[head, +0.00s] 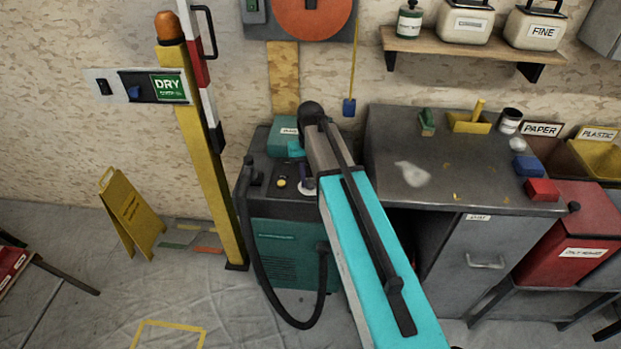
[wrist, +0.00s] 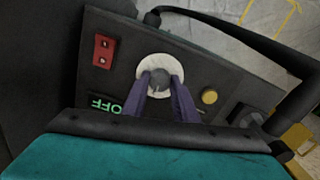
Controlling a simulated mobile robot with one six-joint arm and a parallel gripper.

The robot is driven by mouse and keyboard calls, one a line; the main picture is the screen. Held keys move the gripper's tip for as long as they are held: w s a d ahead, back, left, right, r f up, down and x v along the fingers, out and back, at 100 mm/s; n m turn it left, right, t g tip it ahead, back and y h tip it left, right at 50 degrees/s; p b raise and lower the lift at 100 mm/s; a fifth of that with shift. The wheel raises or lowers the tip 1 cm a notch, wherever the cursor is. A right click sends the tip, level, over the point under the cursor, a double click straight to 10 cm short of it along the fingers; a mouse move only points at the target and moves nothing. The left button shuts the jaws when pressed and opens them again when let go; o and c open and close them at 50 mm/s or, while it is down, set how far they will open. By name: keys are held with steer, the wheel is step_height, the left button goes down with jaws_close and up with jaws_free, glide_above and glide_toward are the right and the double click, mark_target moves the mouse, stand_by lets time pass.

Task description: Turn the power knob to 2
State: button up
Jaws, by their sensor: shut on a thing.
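The power knob (wrist: 158,78) is a grey knob on a pale round dial on a dark panel, in the middle of the wrist view. My gripper (wrist: 159,88) has its two purple fingers around the knob, shut on it. A green display (wrist: 105,105) beside it reads OFF, upside down in this view. The dial's marks are too small to read. In the head view the panel is on top of a teal and dark machine (head: 285,245), and my arm hides much of it. My gripper (head: 306,187) shows there only in part.
In the wrist view, a red switch (wrist: 103,51) and a yellow button (wrist: 209,96) flank the knob. A black hose (head: 262,270) hangs at the machine's front. A yellow post (head: 208,170) stands to the left and a grey workbench (head: 440,165) to the right.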

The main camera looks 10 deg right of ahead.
mark_target(310, 182)
stand_by(0.3)
steer(key=o, duration=1.1)
steer(key=shift+c, duration=0.2)
steer(key=shift+r, duration=0.2)
step_height(310, 182, up, 14)
steer(key=b, duration=0.1)
steer(key=shift+f+b, duration=0.25)
steer(key=shift+b, duration=0.15)
steer(key=shift+f, duration=0.1)
